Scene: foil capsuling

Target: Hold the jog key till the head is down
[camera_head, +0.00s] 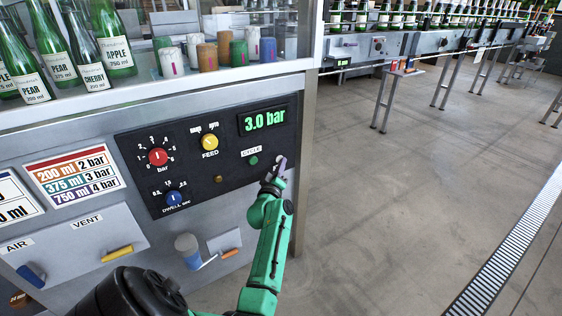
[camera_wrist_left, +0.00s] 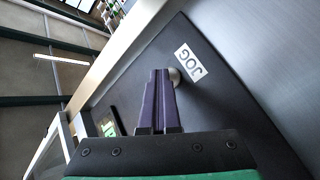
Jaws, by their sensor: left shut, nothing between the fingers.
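The jog key (camera_wrist_left: 175,76) is a grey round button on the dark control panel (camera_head: 140,150). In the left wrist view it shows beside the white JOG label (camera_wrist_left: 191,63), partly hidden behind my fingers. My left gripper (camera_head: 279,164) is shut and empty, its purple fingers (camera_wrist_left: 160,88) at the key on the panel's right end. The tips overlap the key in the picture; I cannot tell whether it is pressed in. The capsuling head is not visible. My right gripper is not in view.
A green display (camera_head: 265,120) reads 3.0 bar. The CYCLE button (camera_head: 253,160), red bar knob (camera_head: 158,157), yellow FEED knob (camera_head: 209,142) and blue DWELL knob (camera_head: 174,198) are left of my gripper. Bottles (camera_head: 113,50) and capsules (camera_head: 207,56) stand above.

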